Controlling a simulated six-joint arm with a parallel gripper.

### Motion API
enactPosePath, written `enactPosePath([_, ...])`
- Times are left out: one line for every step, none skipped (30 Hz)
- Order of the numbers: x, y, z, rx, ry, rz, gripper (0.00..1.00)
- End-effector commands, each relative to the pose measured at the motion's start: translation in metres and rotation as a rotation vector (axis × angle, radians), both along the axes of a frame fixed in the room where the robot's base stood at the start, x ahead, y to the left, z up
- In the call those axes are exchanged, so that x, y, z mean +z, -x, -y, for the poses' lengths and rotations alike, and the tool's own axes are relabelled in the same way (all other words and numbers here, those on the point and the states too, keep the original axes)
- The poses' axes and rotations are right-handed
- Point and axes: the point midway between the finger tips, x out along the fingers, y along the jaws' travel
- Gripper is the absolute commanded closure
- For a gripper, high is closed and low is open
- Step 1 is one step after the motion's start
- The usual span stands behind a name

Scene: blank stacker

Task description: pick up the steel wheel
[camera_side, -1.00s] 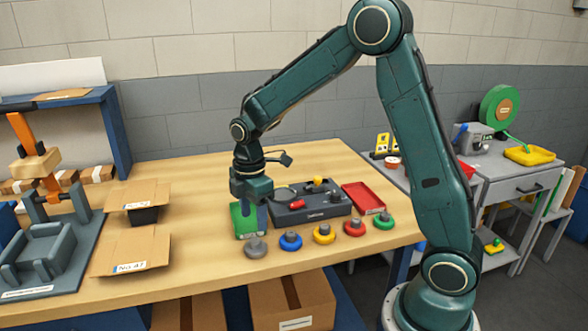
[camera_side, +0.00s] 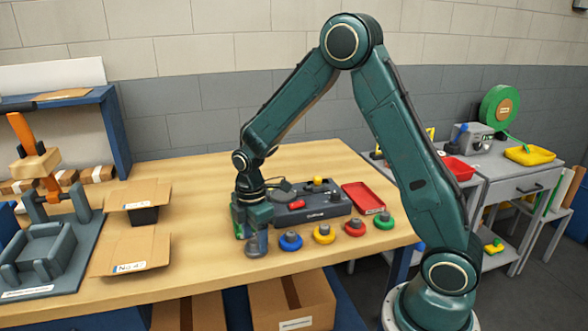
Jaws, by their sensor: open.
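The steel wheel (camera_side: 256,252) is the grey wheel at the left end of a row of wheels near the table's front edge. My gripper (camera_side: 256,236) is directly over it, pointing down, with its fingers low at the wheel's knob. The fingers hide the knob and most of the wheel's top. The gripper is open. I cannot tell whether the fingers touch the wheel.
Blue (camera_side: 290,241), yellow (camera_side: 324,233), red (camera_side: 355,227) and green (camera_side: 384,220) wheels stand to the right. Behind them are a dark fixture (camera_side: 325,209) and a red tray (camera_side: 363,198). A green tray (camera_side: 236,222) is partly hidden behind my gripper. Cardboard boxes (camera_side: 130,250) lie left.

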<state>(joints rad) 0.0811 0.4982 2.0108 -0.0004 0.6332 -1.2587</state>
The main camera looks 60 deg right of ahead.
Motion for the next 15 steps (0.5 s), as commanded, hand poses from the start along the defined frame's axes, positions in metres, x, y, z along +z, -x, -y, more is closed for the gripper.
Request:
enactPosePath([-0.0016, 0.0, 0.0, 0.0, 0.0, 0.0, 0.47])
enactPosePath([-0.0019, 0.0, 0.0, 0.0, 0.0, 0.0, 0.47])
enactPosePath([-0.002, -0.0001, 0.0, 0.0, 0.0, 0.001, 0.47])
enactPosePath([-0.0019, -0.0001, 0.0, 0.0, 0.0, 0.001, 0.47])
enactPosePath([-0.0018, -0.0001, 0.0, 0.0, 0.0, 0.001, 0.47])
enactPosePath([-0.0018, -0.0001, 0.0, 0.0, 0.0, 0.001, 0.47])
enactPosePath([-0.0017, -0.0001, 0.0, 0.0, 0.0, 0.001, 0.47])
enactPosePath([-0.0017, -0.0001, 0.0, 0.0, 0.0, 0.001, 0.47])
enactPosePath([-0.0016, -0.0001, 0.0, 0.0, 0.0, 0.001, 0.47])
enactPosePath([-0.0016, -0.0001, 0.0, 0.0, 0.0, 0.001, 0.47])
enactPosePath([-0.0016, -0.0001, 0.0, 0.0, 0.0, 0.001, 0.47])
enactPosePath([-0.0015, -0.0001, 0.0, 0.0, 0.0, 0.001, 0.47])
enactPosePath([-0.0015, -0.0001, 0.0, 0.0, 0.0, 0.001, 0.47])
enactPosePath([-0.0015, 0.0, 0.0001, 0.0, 0.0, 0.001, 0.47])
enactPosePath([-0.0015, -0.0001, 0.0, 0.0, 0.0, 0.001, 0.47])
